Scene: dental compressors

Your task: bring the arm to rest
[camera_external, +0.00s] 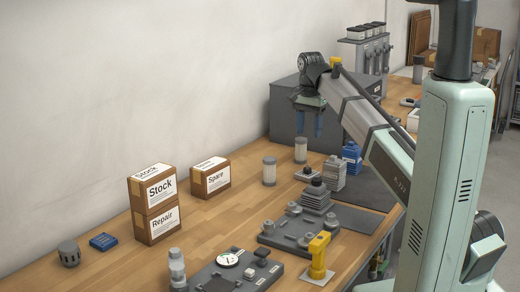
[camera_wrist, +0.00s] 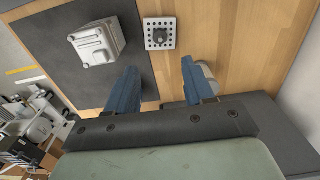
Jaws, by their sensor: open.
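My gripper (camera_external: 309,122) hangs from the raised arm above the far part of the workbench, in front of a large grey box. Its two blue fingers point down and are apart with nothing between them. In the wrist view my gripper (camera_wrist: 172,86) is also open and empty, over bare wood and the edge of a dark mat. A small square plate with holes and a dark knob (camera_wrist: 160,34) lies beyond the fingertips.
Stacked boxes marked Stock (camera_external: 152,187) and Repair (camera_external: 157,224) stand on the left, with a Spare-type box (camera_external: 210,178) behind.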

